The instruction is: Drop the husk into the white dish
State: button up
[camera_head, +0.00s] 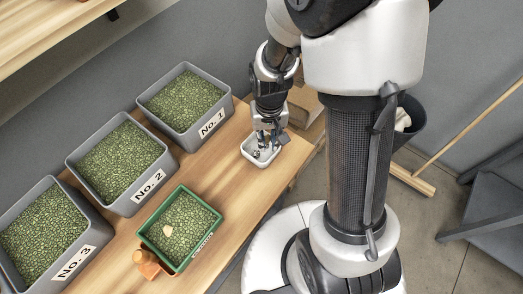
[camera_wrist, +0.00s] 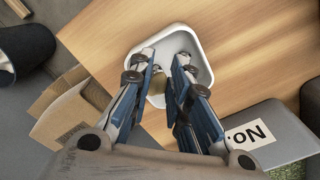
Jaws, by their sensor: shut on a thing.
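The white dish (camera_head: 262,165) stands near the right end of the wooden bench. My gripper (camera_head: 262,143) points down over it, with the fingertips at or inside the rim. In the wrist view the dish (camera_wrist: 204,62) lies behind the fingertips of my gripper (camera_wrist: 165,62). A small brownish piece, apparently the husk (camera_wrist: 157,82), shows between the fingers, partly hidden by them. My gripper is shut on it. Whether the husk touches the dish floor, I cannot tell. Another pale piece (camera_head: 167,230) lies on the green beans in the green tray (camera_head: 181,187).
Grey bins labelled No. 1 (camera_head: 211,124), No. 2 (camera_head: 148,187) and No. 3 (camera_head: 73,262), full of green beans, line the back of the bench. An orange-brown object (camera_head: 147,262) sits beside the green tray. A cardboard box (camera_wrist: 70,100) is beside the bench. Bare wood lies between tray and dish.

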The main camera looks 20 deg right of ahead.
notch_tip(320, 180, down, 2)
jog(key=shift+b, duration=0.5)
jog(key=o, duration=0.7)
jog(key=shift+r, duration=0.1)
notch_tip(320, 180, up, 12)
dwell(0.5)
